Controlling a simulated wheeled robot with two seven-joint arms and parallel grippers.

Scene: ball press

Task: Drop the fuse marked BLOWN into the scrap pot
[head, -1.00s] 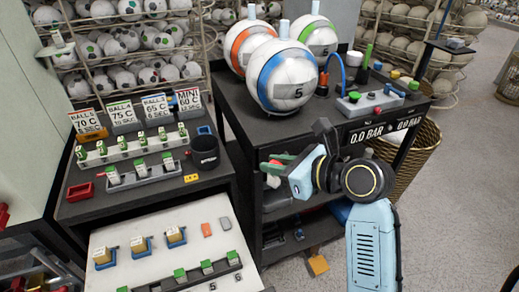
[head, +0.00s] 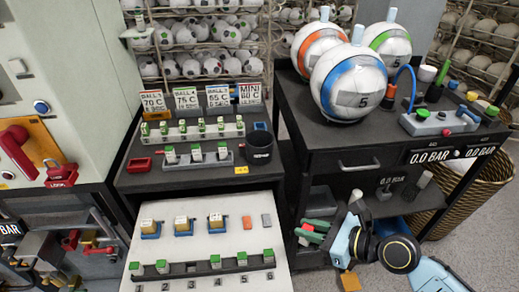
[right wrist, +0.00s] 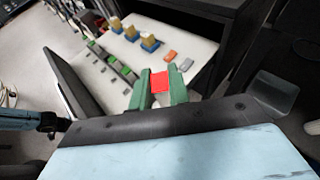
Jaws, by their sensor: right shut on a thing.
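My right gripper (head: 312,232) is shut on a small red-topped block (right wrist: 159,81), seen between its green fingertips in the right wrist view. I cannot read any marking on the block. It is held in the air, to the right of the white fuse panel (head: 215,222) and in front of the dark cart. A row of green-topped fuses (head: 216,262) stands in a black strip on the panel, with a bare slot (head: 191,266) above number 3. A black pot (head: 260,150) stands at the right of the dark bench. My left gripper is not in view.
The dark cart (head: 340,163) carries large balls (head: 348,84) and a pump unit (head: 440,121). Green-topped pieces in racks (head: 197,158) stand left of the pot. An orange tile (head: 247,222) and a grey tile (head: 266,220) lie on the panel.

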